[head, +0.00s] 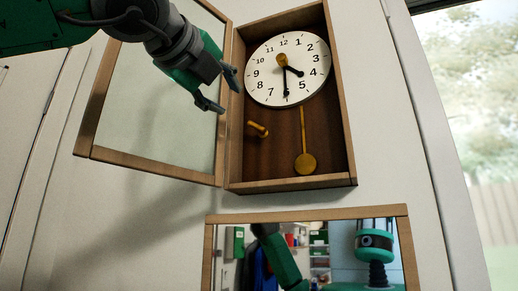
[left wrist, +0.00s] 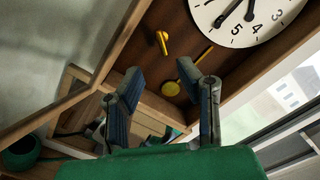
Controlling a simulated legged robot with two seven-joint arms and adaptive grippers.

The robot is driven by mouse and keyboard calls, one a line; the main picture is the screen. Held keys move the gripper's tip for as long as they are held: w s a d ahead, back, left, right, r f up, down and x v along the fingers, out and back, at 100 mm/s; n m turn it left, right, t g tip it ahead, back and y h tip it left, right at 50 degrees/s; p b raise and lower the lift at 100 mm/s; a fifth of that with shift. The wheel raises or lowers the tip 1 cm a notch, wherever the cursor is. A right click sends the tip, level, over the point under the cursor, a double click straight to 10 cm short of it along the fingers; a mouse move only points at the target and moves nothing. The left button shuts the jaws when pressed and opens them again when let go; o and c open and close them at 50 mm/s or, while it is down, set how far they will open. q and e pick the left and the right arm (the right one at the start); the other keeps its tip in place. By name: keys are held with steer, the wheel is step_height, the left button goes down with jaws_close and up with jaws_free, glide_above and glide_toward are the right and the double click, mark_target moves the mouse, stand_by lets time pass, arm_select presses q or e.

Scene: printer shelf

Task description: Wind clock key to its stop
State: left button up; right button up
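The wall clock (head: 287,95) has a wooden case and a white dial. A brass piece (head: 281,60) sits at the dial's middle by the black hands; I cannot tell if it is a key. A brass peg-like piece (head: 258,129) sticks out from the case's lower left and also shows in the left wrist view (left wrist: 162,42). The pendulum bob (head: 305,164) hangs to its right. My left gripper (head: 229,99) is open and empty, in front of the case's left edge, up-left of the peg. In the left wrist view its fingers (left wrist: 165,90) are spread. My right gripper is not in view.
The clock's glass door (head: 165,110) stands open to the left, behind my left gripper. A wood-framed mirror (head: 310,214) hangs below and reflects me and the room. A window (head: 475,110) is at the right. The case's wooden rims border the opening.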

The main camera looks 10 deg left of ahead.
mark_target(255, 126)
arm_select(q)
steer(key=shift+n+g+h, duration=0.3)
steer(key=w+d+p, duration=0.1)
steer(key=w, duration=0.3)
steer(key=w+d+p, duration=0.1)
steer(key=w, duration=0.3)
steer(key=w+d+p, duration=0.1)
steer(key=w+p, duration=0.1)
steer(key=w, duration=0.2)
steer(key=shift+w+f, duration=0.15)
steer(key=shift+w, duration=0.05)
steer(key=shift+f, duration=0.1)
jaws_close()
